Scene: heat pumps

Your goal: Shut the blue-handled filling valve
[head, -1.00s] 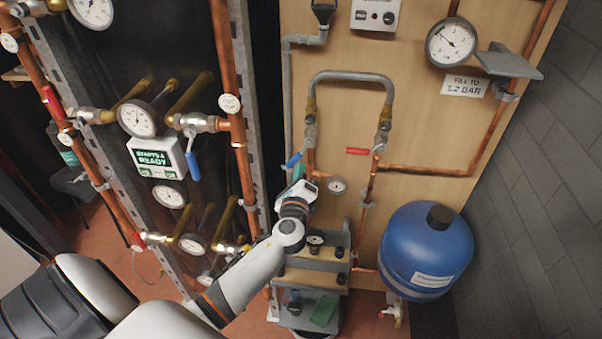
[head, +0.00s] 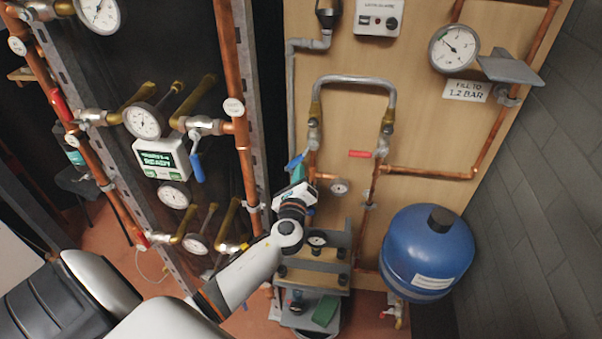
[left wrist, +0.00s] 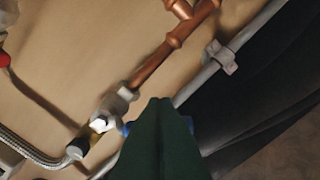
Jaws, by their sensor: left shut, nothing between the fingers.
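The blue-handled filling valve (head: 296,161) sits at the lower left end of the grey braided hose loop, on the wooden board. Its handle slants down to the left in the head view. My left gripper (head: 298,174) is just below the handle, shut and empty, pointing up at it. My right gripper is not in view.
A red-handled valve (head: 361,154) sits at the hose's right end. A pressure gauge (head: 453,49) and a "FILL TO 1.2 BAR" sign (head: 466,90) are upper right. A blue tank (head: 427,250) hangs lower right. Another blue-handled valve (head: 196,165) is on the left rack.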

